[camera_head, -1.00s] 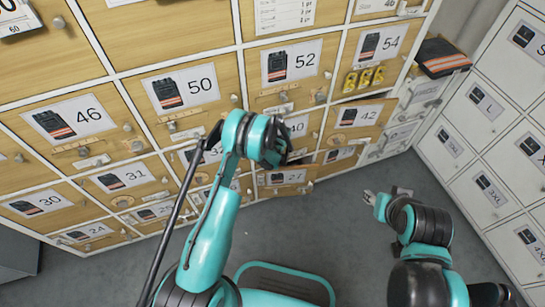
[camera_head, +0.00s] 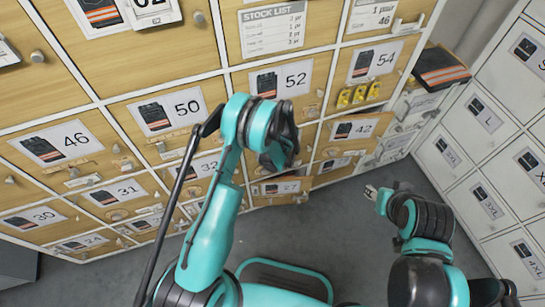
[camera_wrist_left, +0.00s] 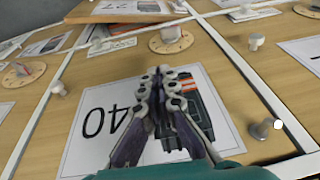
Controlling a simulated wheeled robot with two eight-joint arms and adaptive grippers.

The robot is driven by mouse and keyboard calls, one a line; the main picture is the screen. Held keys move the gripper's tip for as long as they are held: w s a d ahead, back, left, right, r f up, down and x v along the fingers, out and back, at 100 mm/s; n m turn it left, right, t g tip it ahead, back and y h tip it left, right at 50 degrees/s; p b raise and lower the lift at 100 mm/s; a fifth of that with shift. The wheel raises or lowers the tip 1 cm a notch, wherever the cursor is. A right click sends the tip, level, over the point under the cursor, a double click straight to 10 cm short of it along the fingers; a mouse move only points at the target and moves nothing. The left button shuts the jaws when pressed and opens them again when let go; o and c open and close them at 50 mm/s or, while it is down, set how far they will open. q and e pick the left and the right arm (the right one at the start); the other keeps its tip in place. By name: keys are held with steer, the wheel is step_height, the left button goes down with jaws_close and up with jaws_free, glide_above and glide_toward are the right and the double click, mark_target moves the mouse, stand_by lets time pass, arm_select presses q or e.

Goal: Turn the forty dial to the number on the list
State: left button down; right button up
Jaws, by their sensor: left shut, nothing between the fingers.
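The forty door carries a label (camera_wrist_left: 95,120) with a dark garment picture. A round dial (camera_wrist_left: 170,40) sits on this door beyond the label in the left wrist view; its setting is too small to read. My left gripper (camera_wrist_left: 160,75) is shut and empty, its tips over the forty label and short of the dial. In the head view my left wrist hides the forty door. The stock list (camera_head: 273,28) hangs on an upper door, with lines too small to read. My right gripper (camera_head: 370,192) hangs over the floor, too small to judge.
The 27 door (camera_head: 280,186) stands ajar below. Yellow tags (camera_head: 358,94) hang under the 54 label. A dark folded garment (camera_head: 440,68) lies at the cabinet's right end. White lockers (camera_head: 485,150) line the right side. Grey floor between is clear.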

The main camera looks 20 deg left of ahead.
arm_select(q)
steer(key=b, duration=0.6)
glide_toward(265, 172)
steer(key=w+f, duration=0.1)
steer(key=f, duration=0.1)
steer(key=w+f, duration=0.1)
steer(key=f, duration=0.1)
steer(key=w+f, duration=0.1)
steer(key=f, duration=0.1)
steer(key=shift+a+f, duration=0.25)
steer(key=shift+a, duration=0.05)
steer(key=shift+s, duration=0.1)
arm_select(e)
steer(key=f, duration=0.3)
steer(key=s+f, duration=0.1)
steer(key=f, duration=0.1)
steer(key=shift+a+f, duration=0.1)
steer(key=shift+f, duration=0.1)
